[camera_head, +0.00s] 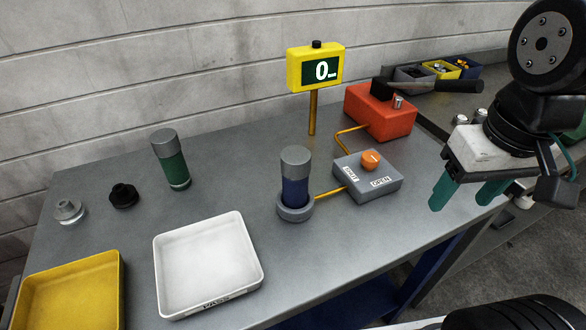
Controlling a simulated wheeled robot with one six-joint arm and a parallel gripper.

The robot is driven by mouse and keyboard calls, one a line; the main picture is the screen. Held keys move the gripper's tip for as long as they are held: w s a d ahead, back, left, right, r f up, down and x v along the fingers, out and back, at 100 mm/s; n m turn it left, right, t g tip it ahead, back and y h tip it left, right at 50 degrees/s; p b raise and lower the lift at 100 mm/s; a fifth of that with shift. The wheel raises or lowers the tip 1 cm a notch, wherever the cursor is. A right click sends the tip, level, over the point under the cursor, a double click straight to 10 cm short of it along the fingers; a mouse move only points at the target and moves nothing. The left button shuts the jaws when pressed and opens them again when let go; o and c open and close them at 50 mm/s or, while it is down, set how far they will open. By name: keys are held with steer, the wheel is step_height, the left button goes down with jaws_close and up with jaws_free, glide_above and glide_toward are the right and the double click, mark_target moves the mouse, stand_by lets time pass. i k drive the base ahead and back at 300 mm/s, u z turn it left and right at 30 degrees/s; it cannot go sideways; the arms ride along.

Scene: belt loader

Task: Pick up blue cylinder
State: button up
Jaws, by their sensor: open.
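The blue cylinder (295,188) has a grey cap and stands upright in a round grey base ring (295,212) near the middle of the table. My gripper (462,203) is open and empty, with its two green fingers pointing down over the table's right edge. It is well to the right of the blue cylinder, beyond the grey control box. The lower end of the blue cylinder is hidden inside the ring.
A grey box (386,188) with an orange knob stands between cylinder and gripper. Behind are an orange-red box (364,119) and a yellow display (301,71) reading 0. A white tray (257,282), yellow tray (118,282) and green cylinder (171,165) are to the left.

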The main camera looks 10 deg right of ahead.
mark_target(295, 192)
steer(key=z, duration=1.35)
steer(key=k, duration=0.95)
steer(key=u, duration=0.3)
